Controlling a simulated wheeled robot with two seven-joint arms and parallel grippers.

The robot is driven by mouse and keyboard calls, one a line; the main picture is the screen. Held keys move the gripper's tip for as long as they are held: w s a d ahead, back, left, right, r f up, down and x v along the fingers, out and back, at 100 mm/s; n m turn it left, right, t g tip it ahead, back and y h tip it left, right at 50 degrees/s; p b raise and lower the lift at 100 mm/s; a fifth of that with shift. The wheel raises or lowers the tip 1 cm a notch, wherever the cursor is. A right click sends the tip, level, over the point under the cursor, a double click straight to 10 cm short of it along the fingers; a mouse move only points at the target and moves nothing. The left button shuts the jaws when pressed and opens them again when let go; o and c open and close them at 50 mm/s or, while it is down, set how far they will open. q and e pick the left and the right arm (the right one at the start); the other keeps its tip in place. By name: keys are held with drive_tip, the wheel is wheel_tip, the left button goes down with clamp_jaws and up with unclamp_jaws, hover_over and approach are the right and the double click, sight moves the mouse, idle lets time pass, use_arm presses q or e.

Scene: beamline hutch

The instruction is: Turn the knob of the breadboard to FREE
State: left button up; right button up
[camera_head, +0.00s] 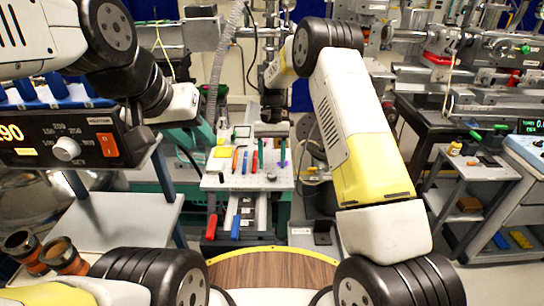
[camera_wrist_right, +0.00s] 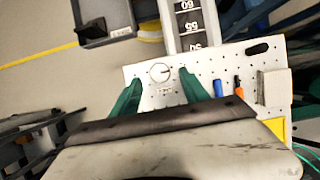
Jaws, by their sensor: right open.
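The breadboard (camera_head: 225,181) is a pale perforated plate on a bench in the middle of the head view; it also shows in the right wrist view (camera_wrist_right: 213,68). Its knob (camera_head: 271,177) looks like a small dark disc near the front right. In the wrist view the knob (camera_wrist_right: 160,72) is a round outline with a bar mark, and small lettering below it is too small to read surely. My right gripper (camera_wrist_right: 159,82) is open, its green fingers on either side of the knob in the picture; contact cannot be told.
Several coloured tools, among them an orange one (camera_head: 235,160) and a red one (camera_head: 255,160), lie on the breadboard behind the knob. A yellow pad (camera_head: 222,153) is at its left. A numbered rail (camera_wrist_right: 187,18) extends from its front edge. A side cart (camera_head: 475,172) stands right.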

drive_tip(key=shift+v, duration=2.25)
drive_tip(key=s+d+r+t+y, duration=0.1)
drive_tip(key=s+d+r+t, duration=0.3)
drive_tip(key=r, duration=0.6)
drive_tip(key=s+d+r+t+y, duration=0.1)
drive_tip(key=s+d+r, duration=0.5)
drive_tip(key=r, duration=0.4)
drive_tip(key=s+d+r+t, duration=0.1)
drive_tip(key=s+d+t, duration=0.1)
drive_tip(key=s, duration=0.7)
drive_tip(key=s+d+t, duration=0.2)
drive_tip(key=s+t, duration=0.1)
drive_tip(key=s, duration=0.7)
drive_tip(key=shift+d+r+t, duration=0.2)
drive_tip(key=shift+r+t, duration=0.1)
drive_tip(key=shift+r, duration=0.1)
